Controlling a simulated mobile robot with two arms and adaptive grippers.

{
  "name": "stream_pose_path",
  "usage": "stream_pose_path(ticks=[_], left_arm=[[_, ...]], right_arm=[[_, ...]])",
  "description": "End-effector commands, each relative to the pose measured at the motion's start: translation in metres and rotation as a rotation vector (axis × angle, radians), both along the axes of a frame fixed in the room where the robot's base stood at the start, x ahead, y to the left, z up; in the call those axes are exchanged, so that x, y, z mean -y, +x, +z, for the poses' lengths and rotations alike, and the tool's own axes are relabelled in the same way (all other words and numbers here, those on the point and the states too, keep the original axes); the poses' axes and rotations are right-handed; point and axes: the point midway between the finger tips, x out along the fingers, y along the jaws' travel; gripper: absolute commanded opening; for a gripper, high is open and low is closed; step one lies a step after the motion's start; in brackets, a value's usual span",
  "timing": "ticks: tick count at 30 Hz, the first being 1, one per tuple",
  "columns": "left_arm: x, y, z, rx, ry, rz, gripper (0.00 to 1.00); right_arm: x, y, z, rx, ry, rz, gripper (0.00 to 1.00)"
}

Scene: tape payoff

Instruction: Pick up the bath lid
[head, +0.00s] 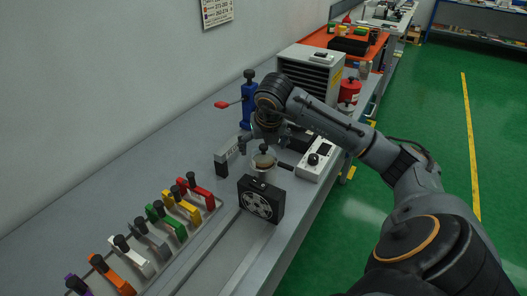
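The bath lid (263,161) looks like a small round disc with a dark knob on top. It sits on a small pale round bath (264,173) on the grey bench, behind a black fan box. My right gripper (264,143) points down just above the lid, with its fingers apart on either side of the knob. It looks open and holds nothing that I can see. Whether a finger touches the knob is too small to tell. My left gripper is out of view.
The black fan box (261,201) stands close in front of the bath. A white meter box (317,159) is to the right, a grey block (223,163) to the left, and a blue stand (248,104) behind. Several coloured clamps (163,222) line the bench at front left.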

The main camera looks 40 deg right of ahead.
Motion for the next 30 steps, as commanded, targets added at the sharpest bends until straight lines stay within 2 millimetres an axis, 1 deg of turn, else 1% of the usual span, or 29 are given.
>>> stream_pose_path(ticks=[1,2,3,5,6,7,18,22,26,29,30], left_arm=[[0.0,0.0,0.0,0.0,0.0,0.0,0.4],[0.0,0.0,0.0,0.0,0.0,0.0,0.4],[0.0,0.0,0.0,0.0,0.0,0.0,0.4],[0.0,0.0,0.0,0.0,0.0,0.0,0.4],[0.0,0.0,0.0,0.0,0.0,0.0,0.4],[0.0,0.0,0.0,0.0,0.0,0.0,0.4],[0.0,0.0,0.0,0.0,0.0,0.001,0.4],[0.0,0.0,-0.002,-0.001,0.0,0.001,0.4],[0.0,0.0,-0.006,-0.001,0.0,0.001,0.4],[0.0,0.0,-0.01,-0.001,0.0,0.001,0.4],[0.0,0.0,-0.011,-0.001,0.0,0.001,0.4]], right_arm=[[0.0,0.0,0.0,0.0,0.0,0.0,0.83],[0.0,0.0,0.0,0.0,0.0,0.0,0.77],[0.0,0.0,0.0,0.0,0.0,0.0,0.69],[0.0,0.0,0.0,0.0,0.0,0.0,0.57],[0.0,0.0,0.0,0.0,0.0,0.0,0.48],[0.0,0.0,0.0,0.0,0.0,0.0,0.43],[0.0,0.0,0.0,-0.001,0.0,0.0,0.43],[0.0,0.0,0.004,0.002,0.0,0.0,0.43],[0.0,0.001,0.015,0.004,0.0,0.001,0.43],[0.0,0.001,0.03,0.007,0.0,0.002,0.43],[-0.004,-0.003,0.038,0.006,-0.001,0.004,0.43]])
